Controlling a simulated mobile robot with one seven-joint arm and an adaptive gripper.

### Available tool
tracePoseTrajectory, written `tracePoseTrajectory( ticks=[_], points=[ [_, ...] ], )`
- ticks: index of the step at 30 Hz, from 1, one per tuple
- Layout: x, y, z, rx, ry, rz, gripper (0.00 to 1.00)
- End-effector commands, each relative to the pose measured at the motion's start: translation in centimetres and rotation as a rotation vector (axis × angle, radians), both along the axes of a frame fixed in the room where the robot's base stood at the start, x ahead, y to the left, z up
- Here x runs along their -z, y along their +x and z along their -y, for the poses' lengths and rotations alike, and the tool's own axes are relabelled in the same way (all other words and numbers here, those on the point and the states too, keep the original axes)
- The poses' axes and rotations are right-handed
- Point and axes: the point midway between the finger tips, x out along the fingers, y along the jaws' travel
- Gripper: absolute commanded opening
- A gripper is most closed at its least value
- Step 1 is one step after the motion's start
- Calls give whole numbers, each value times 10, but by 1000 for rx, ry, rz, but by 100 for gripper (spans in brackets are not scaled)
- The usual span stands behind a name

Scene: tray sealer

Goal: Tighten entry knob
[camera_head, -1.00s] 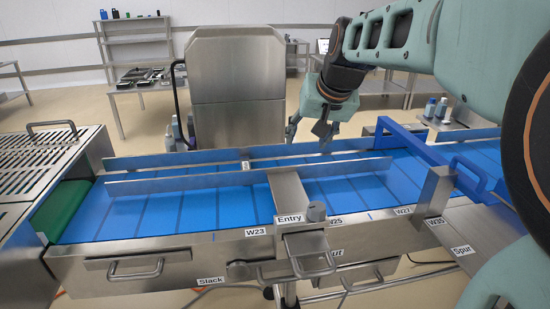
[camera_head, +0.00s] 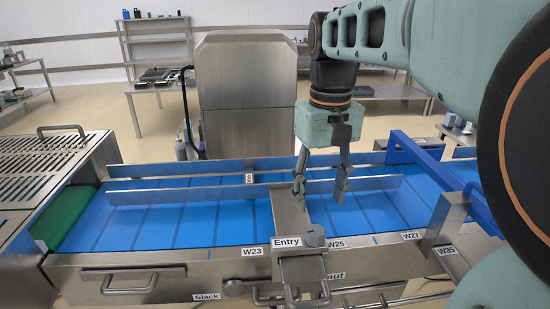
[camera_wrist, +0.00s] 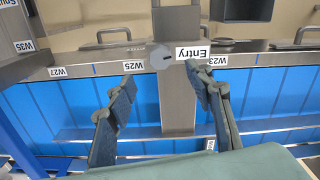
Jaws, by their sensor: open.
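The entry knob (camera_head: 314,236) is a small grey round knob on the metal bracket (camera_head: 289,214), right beside the "Entry" label (camera_head: 286,242). In the wrist view the knob (camera_wrist: 161,57) shows from above with a slot mark, ahead of the fingertips and roughly between them. My gripper (camera_head: 319,194) is open and empty, fingers pointing down over the blue belt, above and behind the knob. It also shows in the wrist view (camera_wrist: 160,80) with its fingers spread on both sides of the bracket. Nothing touches the knob that I can see.
Metal guide rails (camera_head: 150,190) run along the blue belt (camera_head: 180,225). A blue frame (camera_head: 425,158) and a metal post (camera_head: 446,220) stand to the right. Handles (camera_head: 130,285) stick out at the front. The air around the knob looks clear.

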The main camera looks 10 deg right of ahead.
Motion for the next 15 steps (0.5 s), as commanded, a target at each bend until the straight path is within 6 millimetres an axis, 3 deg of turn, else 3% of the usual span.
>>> tracePoseTrajectory(
  ticks=[9, 15],
  points=[
    [62, -1, 0, 1, 0, -3, 48],
    [84, 0, 0, 1, 1, 0, 48]
  ],
)
